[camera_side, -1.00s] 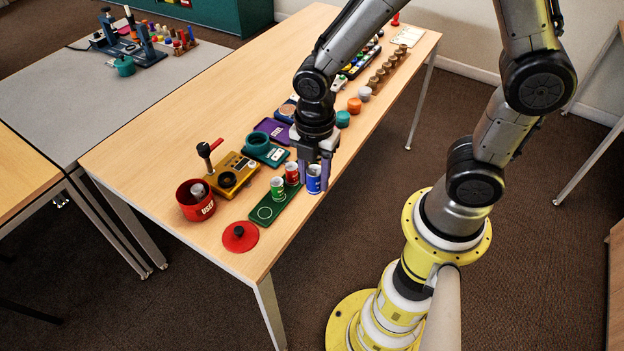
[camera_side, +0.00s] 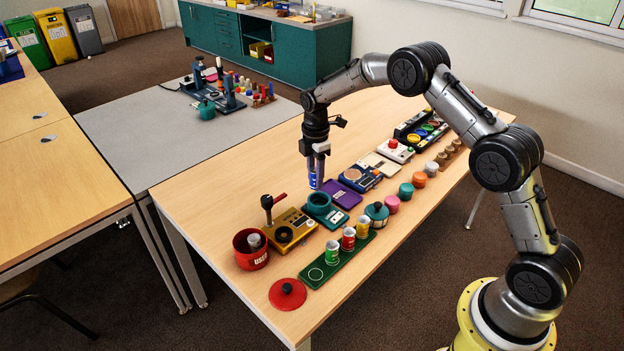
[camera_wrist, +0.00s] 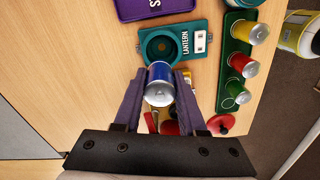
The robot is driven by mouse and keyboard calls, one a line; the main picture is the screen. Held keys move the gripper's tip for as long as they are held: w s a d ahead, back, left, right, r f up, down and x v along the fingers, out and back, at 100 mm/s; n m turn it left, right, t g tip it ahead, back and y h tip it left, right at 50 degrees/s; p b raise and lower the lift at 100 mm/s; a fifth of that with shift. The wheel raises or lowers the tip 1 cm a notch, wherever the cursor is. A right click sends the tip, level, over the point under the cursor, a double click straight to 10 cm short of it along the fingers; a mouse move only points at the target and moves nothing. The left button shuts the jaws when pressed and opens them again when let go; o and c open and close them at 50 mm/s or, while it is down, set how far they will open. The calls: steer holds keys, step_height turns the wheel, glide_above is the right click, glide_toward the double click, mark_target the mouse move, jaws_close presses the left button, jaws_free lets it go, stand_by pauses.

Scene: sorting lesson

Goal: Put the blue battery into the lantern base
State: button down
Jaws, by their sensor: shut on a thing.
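My gripper (camera_side: 315,172) is shut on the blue battery (camera_side: 313,182), which hangs roughly upright above the table. In the wrist view the blue battery (camera_wrist: 160,78) sits between the two purple fingers, its silver end facing the camera. The teal lantern base (camera_side: 320,210) has a round, empty-looking cup and a flat plate. In the side view the battery is just above the cup's far edge; the gap is hard to judge. In the wrist view the battery overlaps the near rim of the lantern base (camera_wrist: 146,45). A teal lid (camera_side: 376,212) with a dark knob stands nearby.
A green tray (camera_side: 316,274) holds green, red and yellow batteries and one empty ring. The yellow device (camera_side: 291,231) with a red-handled lever and the purple base (camera_side: 341,194) flank the lantern base. A red pot (camera_side: 250,258) holds a silver cylinder; its red lid (camera_side: 287,294) lies in front.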

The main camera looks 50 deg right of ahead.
mark_target(321, 195)
steer(key=shift+s+d+f, duration=0.25)
steer(key=shift+d+f, duration=0.35)
steer(key=shift+f, duration=2.65)
steer(key=shift+s+f, duration=0.1)
steer(key=shift+f, duration=0.25)
steer(key=shift+s+f, duration=0.1)
steer(key=shift+r, duration=0.5)
steer(key=shift+r, duration=0.5)
steer(key=shift+w+r, duration=0.1)
steer(key=shift+w, duration=0.15)
